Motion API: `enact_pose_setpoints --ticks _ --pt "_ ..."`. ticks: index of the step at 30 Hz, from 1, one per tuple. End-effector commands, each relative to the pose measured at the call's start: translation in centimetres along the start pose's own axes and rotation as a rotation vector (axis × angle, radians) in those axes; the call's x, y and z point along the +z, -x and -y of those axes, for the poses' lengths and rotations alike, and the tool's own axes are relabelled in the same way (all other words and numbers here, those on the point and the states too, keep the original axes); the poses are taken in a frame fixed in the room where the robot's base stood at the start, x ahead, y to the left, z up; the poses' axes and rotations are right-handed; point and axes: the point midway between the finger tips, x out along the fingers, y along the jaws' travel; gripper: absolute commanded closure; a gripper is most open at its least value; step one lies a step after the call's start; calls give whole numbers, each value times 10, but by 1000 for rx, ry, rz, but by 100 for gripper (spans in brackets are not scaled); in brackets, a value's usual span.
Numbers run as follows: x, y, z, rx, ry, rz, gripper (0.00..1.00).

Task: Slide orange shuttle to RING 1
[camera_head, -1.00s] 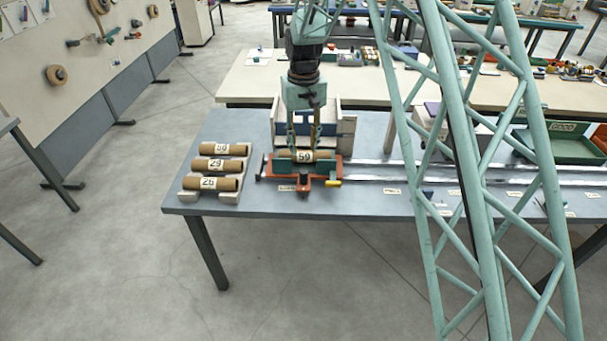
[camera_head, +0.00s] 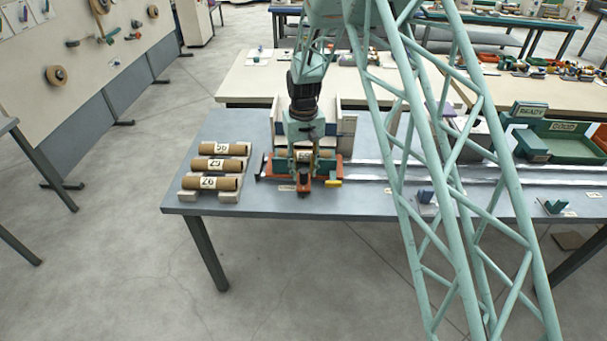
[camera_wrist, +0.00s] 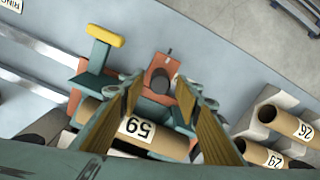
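A lever with a yellow end (camera_wrist: 105,36) sticks out at one side. An orange front grip with a dark round top (camera_wrist: 160,82) stands at its front. My gripper (camera_head: 303,176) is over the front of the shuttle. In the wrist view its two fingers (camera_wrist: 158,92) are apart, with the front grip between them in the picture. Contact with it cannot be told.
Two pale rails (camera_head: 372,179) run right from the shuttle, partly behind my lattice arm. Several labelled tubes (camera_head: 216,165) rest on a pale rack to the left. A box-like stand (camera_head: 347,128) is right behind the shuttle. A green tray (camera_head: 570,143) stands at the right.

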Motion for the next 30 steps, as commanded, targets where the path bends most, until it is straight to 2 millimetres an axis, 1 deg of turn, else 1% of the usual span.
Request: enact_pose_setpoints --ticks 3,6,17,27,30 --pt "0 -9 0 0 0 1 69" --pt "0 -12 0 0 0 1 69" --pt "0 -14 0 0 0 1 69" --pt "0 -14 0 0 0 0 100" --pt "0 -14 0 0 0 0 100"
